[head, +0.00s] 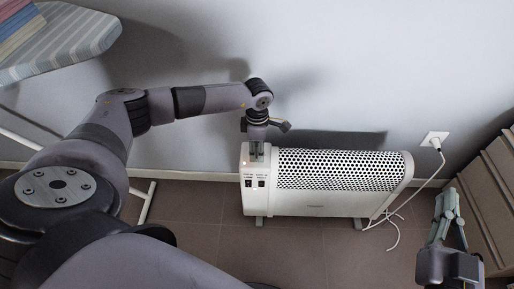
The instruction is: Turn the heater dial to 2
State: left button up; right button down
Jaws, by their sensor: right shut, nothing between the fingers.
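The white heater (310,209) stands upright on the floor against the wall, with a perforated grille and a control end at its left. My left gripper (257,153) points down onto the top of that control end. Its fingertips are too small to tell whether they are open or shut. The dial is not distinguishable; the gripper covers the spot around it, and no number can be read. My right gripper (447,203) is shut and empty at the lower right, apart from the heater.
Two dark switches (255,183) are on the heater's front, with a small orange light (246,162) above. A white cord (419,187) runs to a wall socket (434,139). An ironing board (60,42) is upper left; brown boxes (487,200) stand at right.

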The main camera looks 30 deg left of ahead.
pick_arm(q)
jog(key=shift+o, duration=0.6)
jog(key=shift+r, duration=0.1)
notch_tip(320, 180, up, 12)
dwell(0.5)
